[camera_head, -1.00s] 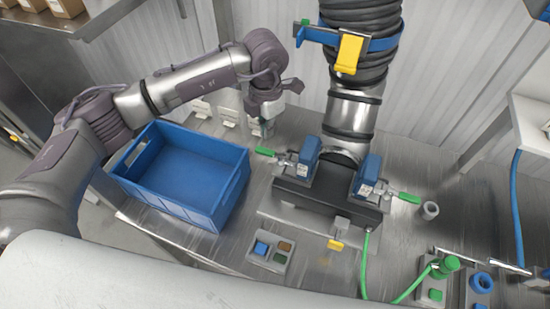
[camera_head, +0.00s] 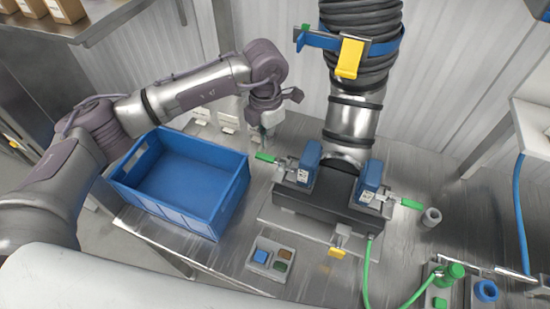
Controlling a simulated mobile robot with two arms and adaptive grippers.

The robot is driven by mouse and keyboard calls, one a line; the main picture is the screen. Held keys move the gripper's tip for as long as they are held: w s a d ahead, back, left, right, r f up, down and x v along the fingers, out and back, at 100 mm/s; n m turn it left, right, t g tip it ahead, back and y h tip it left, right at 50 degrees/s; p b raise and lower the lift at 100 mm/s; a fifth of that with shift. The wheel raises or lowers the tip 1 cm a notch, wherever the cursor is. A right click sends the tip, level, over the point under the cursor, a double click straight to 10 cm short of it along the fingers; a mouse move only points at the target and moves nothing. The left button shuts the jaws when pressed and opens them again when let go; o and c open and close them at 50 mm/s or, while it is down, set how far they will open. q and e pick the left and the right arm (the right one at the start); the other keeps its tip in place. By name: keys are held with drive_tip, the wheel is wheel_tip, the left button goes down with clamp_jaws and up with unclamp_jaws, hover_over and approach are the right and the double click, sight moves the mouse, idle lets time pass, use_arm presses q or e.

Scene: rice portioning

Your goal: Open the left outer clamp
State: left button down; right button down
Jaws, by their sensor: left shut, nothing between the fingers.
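The left outer clamp shows in the head view with a green-tipped handle (camera_head: 265,157) that sticks out to the left. Its metal linkage meets the left blue block (camera_head: 308,163) on the dark base (camera_head: 318,192). My left gripper (camera_head: 268,136) is shut and empty, pointing down just behind the green handle. Whether the fingertips touch the handle cannot be told. A matching right clamp with a green handle (camera_head: 411,204) sits beside the right blue block (camera_head: 369,181). My right gripper is not in view.
A blue crate (camera_head: 178,216) stands left of the clamps, under my left arm. A large ribbed hose and metal pipe (camera_head: 352,118) rise behind the base. A small grey cup (camera_head: 431,217) stands at right.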

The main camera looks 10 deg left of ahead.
sight(261, 158)
use_arm(q)
drive_tip(key=shift+s, duration=0.2)
idle(0.4)
drive_tip(key=shift+s+a, duration=0.25)
drive_tip(key=shift+s, duration=0.85)
drive_tip(key=shift+s+a, duration=0.15)
drive_tip(key=shift+s, duration=0.85)
drive_tip(key=shift+s+f, duration=0.1)
drive_tip(key=shift+s+d, duration=0.2)
drive_tip(key=shift+s, duration=0.85)
